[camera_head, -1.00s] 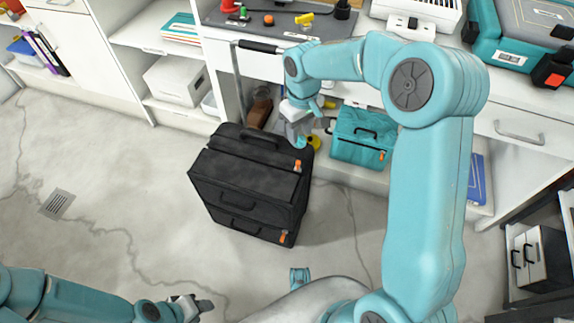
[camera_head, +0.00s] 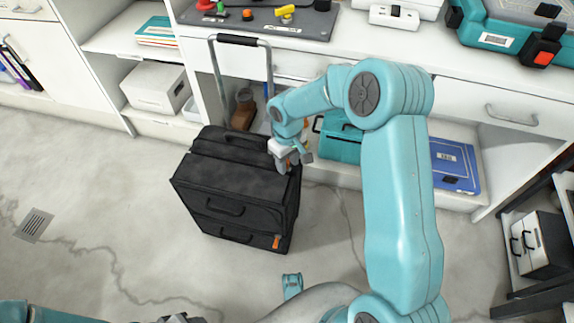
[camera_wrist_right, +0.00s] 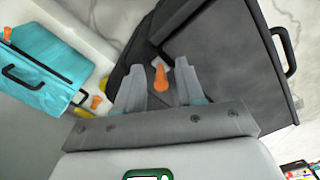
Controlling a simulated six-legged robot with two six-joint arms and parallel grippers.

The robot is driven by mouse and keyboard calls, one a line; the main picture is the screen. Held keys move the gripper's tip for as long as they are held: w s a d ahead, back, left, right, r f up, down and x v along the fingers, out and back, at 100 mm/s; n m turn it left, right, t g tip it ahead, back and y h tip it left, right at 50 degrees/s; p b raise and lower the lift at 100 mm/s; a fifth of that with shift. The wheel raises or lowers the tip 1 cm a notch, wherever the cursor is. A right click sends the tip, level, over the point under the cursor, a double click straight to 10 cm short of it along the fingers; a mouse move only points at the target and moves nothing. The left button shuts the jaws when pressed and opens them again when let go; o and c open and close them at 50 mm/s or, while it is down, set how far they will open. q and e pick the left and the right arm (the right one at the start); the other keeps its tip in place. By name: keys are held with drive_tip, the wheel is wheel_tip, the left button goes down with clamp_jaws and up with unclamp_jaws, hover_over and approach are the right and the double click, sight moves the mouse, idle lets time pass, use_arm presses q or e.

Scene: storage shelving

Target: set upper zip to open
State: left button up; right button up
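A black trolley case (camera_head: 237,185) stands on the floor, its front facing me. The upper zip's orange pull is covered by my right gripper (camera_head: 290,163) in the head view. In the right wrist view the orange pull (camera_wrist_right: 160,77) lies between the two grey fingers of the right gripper (camera_wrist_right: 161,82), with gaps on both sides. That gripper is open at the case's upper right corner. The lower zip's orange pull (camera_head: 277,241) is at the case's lower right. My left gripper (camera_head: 182,318) barely shows at the bottom edge; its fingers are unclear.
A teal bag (camera_head: 340,140) sits on the low shelf (camera_head: 378,179) right behind my right arm. The case's pull-out handle (camera_head: 240,39) stands up in front of the workbench. A blue box (camera_head: 455,166) is on the shelf at right. Floor left of the case is clear.

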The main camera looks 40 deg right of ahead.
drive_tip(key=shift+f, duration=0.4)
clamp_jaws()
drive_tip(key=shift+w+a, duration=0.1)
drive_tip(key=shift+w, duration=0.05)
